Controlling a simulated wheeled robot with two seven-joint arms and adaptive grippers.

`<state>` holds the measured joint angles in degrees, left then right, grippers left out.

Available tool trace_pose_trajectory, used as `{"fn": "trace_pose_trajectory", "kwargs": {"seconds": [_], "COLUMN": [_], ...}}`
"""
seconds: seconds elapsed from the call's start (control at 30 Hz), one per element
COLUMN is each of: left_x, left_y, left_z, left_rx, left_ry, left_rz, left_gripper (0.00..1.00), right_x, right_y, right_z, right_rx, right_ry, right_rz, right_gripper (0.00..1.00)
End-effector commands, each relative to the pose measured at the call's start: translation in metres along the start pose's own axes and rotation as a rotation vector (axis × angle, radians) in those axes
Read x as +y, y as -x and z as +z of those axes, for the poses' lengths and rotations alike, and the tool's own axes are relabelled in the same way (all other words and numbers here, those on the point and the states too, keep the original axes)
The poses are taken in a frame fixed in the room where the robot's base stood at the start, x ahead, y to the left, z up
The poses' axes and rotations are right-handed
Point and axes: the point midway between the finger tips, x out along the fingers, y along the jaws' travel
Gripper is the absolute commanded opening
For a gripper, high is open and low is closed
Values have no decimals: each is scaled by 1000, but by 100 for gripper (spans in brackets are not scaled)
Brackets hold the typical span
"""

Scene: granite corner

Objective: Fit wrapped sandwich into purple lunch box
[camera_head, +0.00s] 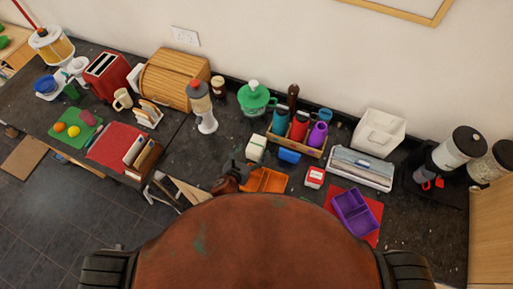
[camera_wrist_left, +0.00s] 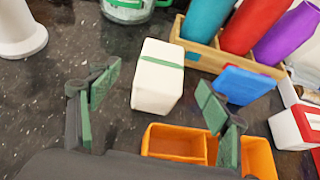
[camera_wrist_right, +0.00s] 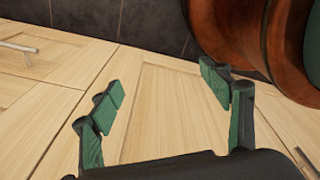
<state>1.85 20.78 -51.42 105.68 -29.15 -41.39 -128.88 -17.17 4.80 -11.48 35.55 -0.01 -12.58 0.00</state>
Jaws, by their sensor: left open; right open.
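The wrapped sandwich looks to be the white block with a green band (camera_head: 256,148), standing on the dark counter behind the orange box. In the left wrist view the block (camera_wrist_left: 156,85) lies ahead, between the lines of my left gripper's fingers. My left gripper (camera_head: 236,170) is open and empty, short of the block and close to the orange box. The purple lunch box (camera_head: 350,213), open with divided compartments, sits on a red mat at the right. My right gripper (camera_wrist_right: 162,92) is open and empty, in front of wooden cabinet doors; the head view does not show it.
An open orange divided box (camera_head: 265,180) lies just in front of the block. A blue box (camera_head: 289,156) and a wooden rack of bottles (camera_head: 310,148) stand to its right. A red-and-white box (camera_head: 314,178) stands between the orange and purple boxes. A green-lidded jar (camera_head: 255,98) is behind.

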Motion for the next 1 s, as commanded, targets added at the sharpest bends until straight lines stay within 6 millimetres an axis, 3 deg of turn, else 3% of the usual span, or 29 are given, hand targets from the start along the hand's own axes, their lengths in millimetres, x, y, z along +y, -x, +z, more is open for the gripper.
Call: {"fn": "trace_pose_trajectory", "kwargs": {"seconds": [0.33, 0.67, 1.0], "left_x": [-3, -3, -3], "left_y": [-45, -51, -51], "left_z": [4, 3, 3], "left_rx": [1, 1, 1], "left_ry": [5, 4, 4], "left_rz": [1, 0, 0], "left_gripper": [71, 70, 47], "right_x": [-3, -6, -5], "right_y": [7, 6, 6], "right_z": [-1, -2, -2], "right_rx": [1, 1, 1], "right_ry": [-2, -4, -3], "right_rz": [-3, -6, -6], "right_gripper": [71, 71, 71]}}
